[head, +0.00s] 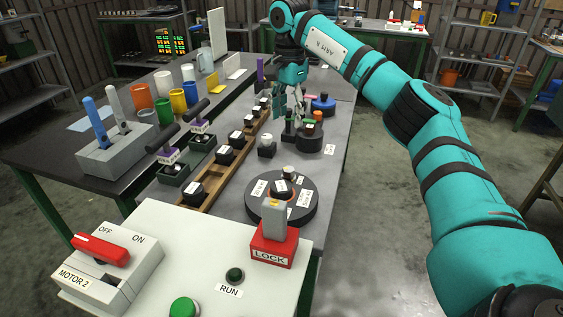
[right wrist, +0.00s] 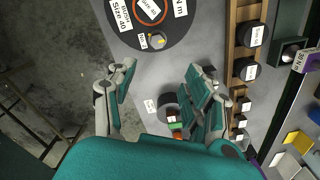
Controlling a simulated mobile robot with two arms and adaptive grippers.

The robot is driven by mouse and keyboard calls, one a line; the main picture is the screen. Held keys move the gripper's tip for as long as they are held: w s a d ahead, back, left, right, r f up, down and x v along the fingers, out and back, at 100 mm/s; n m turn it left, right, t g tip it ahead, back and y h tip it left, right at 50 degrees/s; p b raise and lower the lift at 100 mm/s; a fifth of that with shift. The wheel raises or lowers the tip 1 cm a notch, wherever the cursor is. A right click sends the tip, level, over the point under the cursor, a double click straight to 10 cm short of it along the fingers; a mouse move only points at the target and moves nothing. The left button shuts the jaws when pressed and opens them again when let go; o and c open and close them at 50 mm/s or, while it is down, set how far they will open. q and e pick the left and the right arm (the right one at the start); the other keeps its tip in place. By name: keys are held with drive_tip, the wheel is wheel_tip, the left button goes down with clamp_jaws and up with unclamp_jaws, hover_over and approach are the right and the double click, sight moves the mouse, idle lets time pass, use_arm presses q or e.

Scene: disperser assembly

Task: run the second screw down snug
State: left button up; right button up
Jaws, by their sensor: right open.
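A round black disc (head: 254,207) with white labels lies on the grey bench, and it also fills the top of the right wrist view (right wrist: 185,38). Labels there read "Size 40" and "N m". A small grey knob-like piece with a yellow mark (right wrist: 157,41) sits near its edge; I cannot tell whether it is the second screw. My right gripper (head: 288,112) is beyond the disc, over the bench. In the right wrist view its fingers (right wrist: 160,72) are wide apart with nothing between them. My left gripper is not in view.
A wooden rack (head: 214,191) with several black labelled pieces runs left of the disc. A dark round stand (head: 309,142) and a blue disc (head: 323,106) are near my right gripper. A white control box (head: 150,235) with a red LOCK block (head: 273,250) stands in front.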

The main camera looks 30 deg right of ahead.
sight(289, 170)
drive_tip(key=f, duration=0.4)
drive_tip(key=s+f, duration=0.1)
drive_tip(key=f, duration=0.2)
wheel_tip(289, 170, down, 8)
drive_tip(key=shift+w+r, duration=0.1)
drive_tip(key=shift+f, duration=0.75)
drive_tip(key=shift+c, duration=0.3)
clamp_jaws()
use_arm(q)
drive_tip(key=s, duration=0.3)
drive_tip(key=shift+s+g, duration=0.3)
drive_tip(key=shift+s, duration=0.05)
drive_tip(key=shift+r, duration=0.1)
